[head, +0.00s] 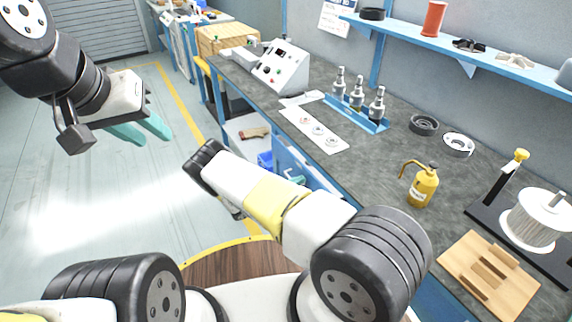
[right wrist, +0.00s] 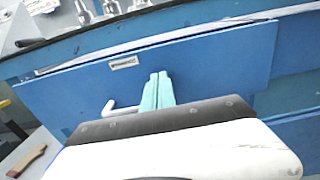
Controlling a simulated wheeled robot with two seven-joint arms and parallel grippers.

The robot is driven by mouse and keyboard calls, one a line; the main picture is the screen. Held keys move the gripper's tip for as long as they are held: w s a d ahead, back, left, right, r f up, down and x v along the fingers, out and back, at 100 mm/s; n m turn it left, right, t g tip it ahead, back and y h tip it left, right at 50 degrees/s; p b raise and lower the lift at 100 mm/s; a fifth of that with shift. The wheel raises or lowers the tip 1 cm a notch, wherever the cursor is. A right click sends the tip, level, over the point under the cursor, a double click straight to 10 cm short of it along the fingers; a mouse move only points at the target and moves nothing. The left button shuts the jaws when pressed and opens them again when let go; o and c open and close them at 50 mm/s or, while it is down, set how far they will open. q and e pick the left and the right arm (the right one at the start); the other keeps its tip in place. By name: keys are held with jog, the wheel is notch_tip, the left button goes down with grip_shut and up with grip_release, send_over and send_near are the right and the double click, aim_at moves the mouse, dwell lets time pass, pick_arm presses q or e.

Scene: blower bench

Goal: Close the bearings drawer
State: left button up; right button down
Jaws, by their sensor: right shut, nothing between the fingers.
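The drawer has a blue front (right wrist: 210,65) with a small label (right wrist: 124,62) and a pale bar handle (right wrist: 120,108) in the right wrist view. A thin light strip shows along its top edge, below the bench edge; how far it stands out is hard to tell. My right gripper (right wrist: 157,90) is shut and empty, its teal fingers in front of the drawer face, just right of the handle. Whether they touch the face I cannot tell. In the head view the drawer (head: 292,158) is partly hidden by my right arm. My left gripper (head: 142,130) is open and empty above the floor.
The bench top (head: 385,150) carries a yellow oil can (head: 423,187), a blue tool rack (head: 357,113), a control box (head: 283,67) and a wooden block (head: 488,274). A brush (head: 254,133) lies on the lower shelf. The floor at left is clear.

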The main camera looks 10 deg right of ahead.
jog(key=shift+x, duration=2.3)
jog(key=shift+r, duration=0.1)
jog(key=v, duration=1.5)
jog(key=m+g+y, duration=0.3)
jog(key=m+g, duration=0.3)
jog(key=m, duration=0.1)
send_near(308, 176)
jog(key=s+r, duration=0.3)
jog(key=r, duration=0.3)
jog(key=s+r+m+g+y, duration=0.1)
jog(key=s+r+m+y, duration=0.25)
jog(key=r, duration=0.45)
jog(key=s+r+m+g+y, duration=0.1)
jog(key=s+r+m+y, duration=0.25)
jog(key=r, duration=0.35)
jog(key=s+a+r+m+t+y, duration=0.2)
jog(key=s+r+m+t+y, duration=0.5)
jog(key=s+r, duration=1.2)
jog(key=shift+s+r+t+y, duration=0.25)
jog(key=shift+r+t+y, duration=0.3)
jog(key=shift+y, duration=0.65)
